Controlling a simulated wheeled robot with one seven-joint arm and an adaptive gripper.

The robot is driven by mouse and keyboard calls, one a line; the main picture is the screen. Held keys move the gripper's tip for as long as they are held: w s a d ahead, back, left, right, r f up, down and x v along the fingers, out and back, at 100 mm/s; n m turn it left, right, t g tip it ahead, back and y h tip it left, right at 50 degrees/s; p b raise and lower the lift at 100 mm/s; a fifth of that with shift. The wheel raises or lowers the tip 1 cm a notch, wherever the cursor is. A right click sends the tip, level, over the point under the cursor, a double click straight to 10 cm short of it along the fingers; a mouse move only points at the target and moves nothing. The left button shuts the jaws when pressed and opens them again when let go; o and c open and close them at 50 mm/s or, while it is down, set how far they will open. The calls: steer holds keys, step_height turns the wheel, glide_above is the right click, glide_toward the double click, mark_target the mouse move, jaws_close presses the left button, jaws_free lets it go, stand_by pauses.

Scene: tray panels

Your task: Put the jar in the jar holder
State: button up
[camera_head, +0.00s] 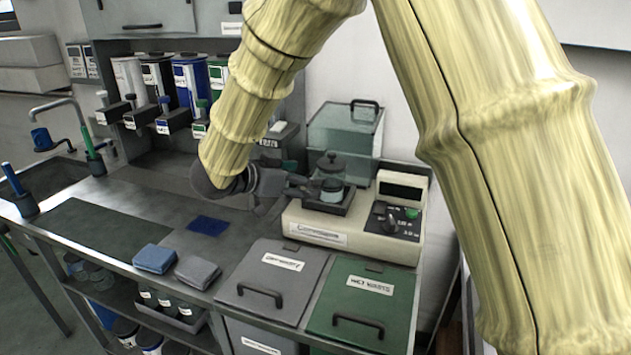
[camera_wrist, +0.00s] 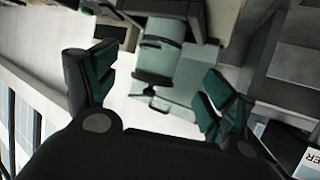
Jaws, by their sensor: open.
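A clear jar with a dark lid (camera_head: 331,184) stands upright on a dark square tray (camera_head: 338,208) on top of the cream device. I cannot tell whether this tray is the jar holder; no other holder is clearly marked. My gripper (camera_head: 303,186) is just left of the jar at about its height, partly hidden by my arm; whether it touches the jar is unclear. In the wrist view my gripper (camera_wrist: 158,72) is open, its two dark green-padded fingers spread apart.
The cream device (camera_head: 317,234) has a control panel at right. A clear box with a handle (camera_head: 345,130) stands behind the jar. Grey and green lidded bins (camera_head: 361,304) are in front. Folded cloths (camera_head: 155,258) lie left. Canisters (camera_head: 188,80) line the back wall.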

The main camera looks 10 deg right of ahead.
steer(key=shift+v, duration=1.1)
stand_by(0.4)
